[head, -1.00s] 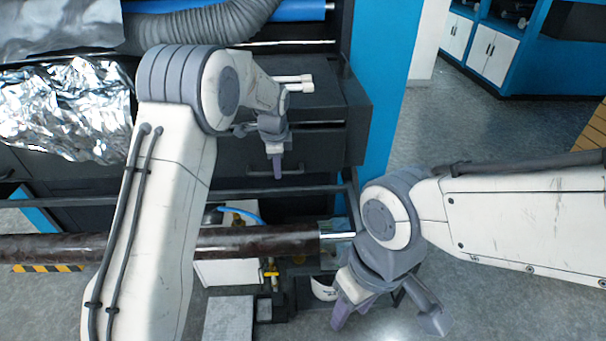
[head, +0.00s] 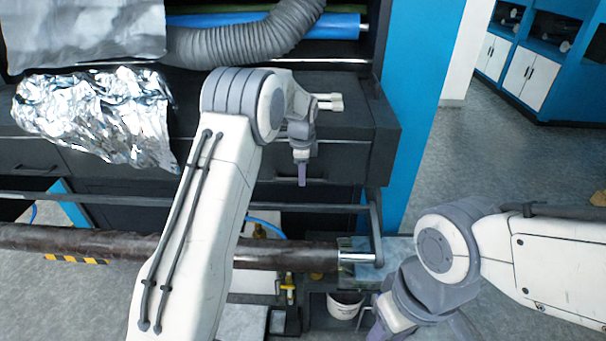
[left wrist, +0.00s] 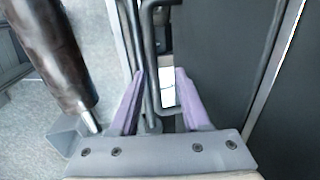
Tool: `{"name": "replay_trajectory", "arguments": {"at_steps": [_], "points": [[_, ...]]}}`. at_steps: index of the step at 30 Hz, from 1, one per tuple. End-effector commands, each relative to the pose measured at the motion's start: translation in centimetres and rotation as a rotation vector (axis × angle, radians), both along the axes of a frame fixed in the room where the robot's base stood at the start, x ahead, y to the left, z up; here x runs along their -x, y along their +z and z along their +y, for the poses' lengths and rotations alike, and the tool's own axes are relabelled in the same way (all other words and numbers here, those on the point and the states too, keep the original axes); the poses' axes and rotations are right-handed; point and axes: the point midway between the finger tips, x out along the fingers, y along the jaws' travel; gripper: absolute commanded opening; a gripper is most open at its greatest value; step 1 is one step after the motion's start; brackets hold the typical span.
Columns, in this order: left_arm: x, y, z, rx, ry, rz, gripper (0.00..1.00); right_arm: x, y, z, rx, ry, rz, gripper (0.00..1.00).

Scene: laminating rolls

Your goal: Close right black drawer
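The right black drawer (head: 345,165) is in the dark cabinet at the middle of the head view. Its front lies below a narrow dark gap; I cannot tell how far it stands out. My left gripper (head: 302,178) is in front of it, hiding part of the handle. In the left wrist view the gripper (left wrist: 160,85) has its two purple fingers apart, with a dark handle bar (left wrist: 152,55) running between them. The black front (left wrist: 222,60) is on the right. My right gripper (head: 415,332) is low in the head view, partly cut off, fingers apart.
A dark roll (head: 100,243) on a bar runs across in front of the cabinet, below my left arm. Crumpled foil (head: 95,115) lies at the left and a grey hose (head: 250,40) at the back. A white bucket (head: 345,305) stands below. Floor is free at the right.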

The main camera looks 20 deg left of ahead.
Motion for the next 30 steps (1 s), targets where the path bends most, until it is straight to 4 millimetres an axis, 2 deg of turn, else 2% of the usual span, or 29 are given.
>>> {"name": "replay_trajectory", "arguments": {"at_steps": [6, 10, 24, 30], "points": [[0.2, -0.1, -0.1, 0.001, 0.000, 0.006, 0.47, 0.0, 0.0, 0.0, 0.000, 0.000, 0.000, 0.47], [0.3, 0.6, -0.1, 0.001, 0.000, 0.005, 0.47, 0.0, -0.4, 0.0, 0.000, 0.000, 0.000, 0.47], [1.8, 8.8, -0.5, 0.001, 0.000, 0.000, 0.47, 0.0, -2.9, 0.0, 0.000, -0.004, 0.000, 0.47], [2.1, 10.1, -0.5, 0.001, 0.000, 0.004, 0.47, 0.0, -3.0, 0.0, 0.000, -0.004, 0.000, 0.47]]}}
